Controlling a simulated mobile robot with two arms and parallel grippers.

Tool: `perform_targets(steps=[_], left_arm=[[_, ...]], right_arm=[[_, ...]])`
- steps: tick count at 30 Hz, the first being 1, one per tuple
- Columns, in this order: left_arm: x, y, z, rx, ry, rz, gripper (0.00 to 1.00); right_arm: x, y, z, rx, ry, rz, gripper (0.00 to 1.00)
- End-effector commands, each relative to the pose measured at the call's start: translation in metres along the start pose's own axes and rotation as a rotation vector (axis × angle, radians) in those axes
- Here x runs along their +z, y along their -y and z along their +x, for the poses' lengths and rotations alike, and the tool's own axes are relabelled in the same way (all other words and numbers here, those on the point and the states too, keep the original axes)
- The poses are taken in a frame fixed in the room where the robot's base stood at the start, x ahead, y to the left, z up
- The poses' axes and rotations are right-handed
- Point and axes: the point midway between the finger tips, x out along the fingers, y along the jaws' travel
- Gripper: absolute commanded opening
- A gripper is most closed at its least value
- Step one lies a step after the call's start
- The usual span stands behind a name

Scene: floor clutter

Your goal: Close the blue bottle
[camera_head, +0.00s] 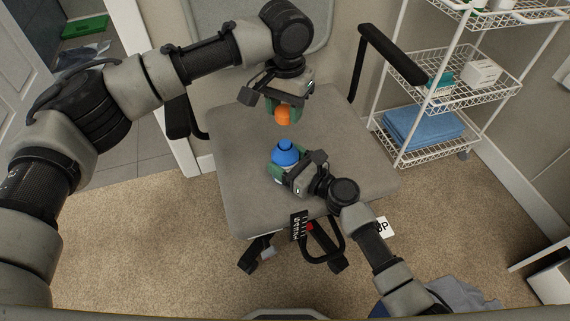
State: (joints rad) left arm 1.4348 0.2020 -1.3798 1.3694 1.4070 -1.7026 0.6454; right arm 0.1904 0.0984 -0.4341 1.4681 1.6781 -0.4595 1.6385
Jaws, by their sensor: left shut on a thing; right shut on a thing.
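The blue bottle (285,153) is above the seat of a grey office chair, with its narrow neck pointing up. My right gripper (282,168) is shut around the bottle's body from the front right and hides part of it. My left gripper (281,108) is above the bottle and shut on an orange cap (282,117). The cap is apart from the bottle's neck, a little above it in the picture. I cannot tell whether the bottle's base touches the seat.
The office chair (240,190) has black armrests; one (392,54) rises at the right. A white wire shelf (430,150) with a folded blue towel (422,127) and boxes stands at the right. A remote-like object (299,226) shows at the seat's front. Carpet at the left is clear.

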Motion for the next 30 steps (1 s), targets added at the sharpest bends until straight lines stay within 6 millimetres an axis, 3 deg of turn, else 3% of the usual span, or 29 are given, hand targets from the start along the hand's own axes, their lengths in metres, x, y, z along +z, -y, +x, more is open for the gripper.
perform_targets(steps=[1, 4, 8, 17, 30], left_arm=[[0.0, 0.0, 0.0, 0.0, 0.0, 0.0, 0.19], [0.0, 0.0, 0.0, 0.0, 0.0, 0.0, 0.19], [0.0, 0.0, 0.007, 0.001, 0.003, 0.0, 0.19], [0.001, 0.0, 0.047, -0.001, 0.003, 0.0, 0.19], [0.0, 0.0, 0.049, -0.002, 0.002, 0.0, 0.19]], right_arm=[[0.0, 0.0, 0.0, 0.0, 0.0, 0.0, 0.41], [0.0, 0.0, 0.0, 0.0, 0.0, 0.0, 0.26], [0.0, 0.0, 0.0, 0.0, -0.001, 0.0, 0.26], [0.0, 0.0, 0.0, -0.001, -0.001, 0.0, 0.26], [0.0, 0.0, 0.0, -0.001, -0.001, 0.0, 0.26]])
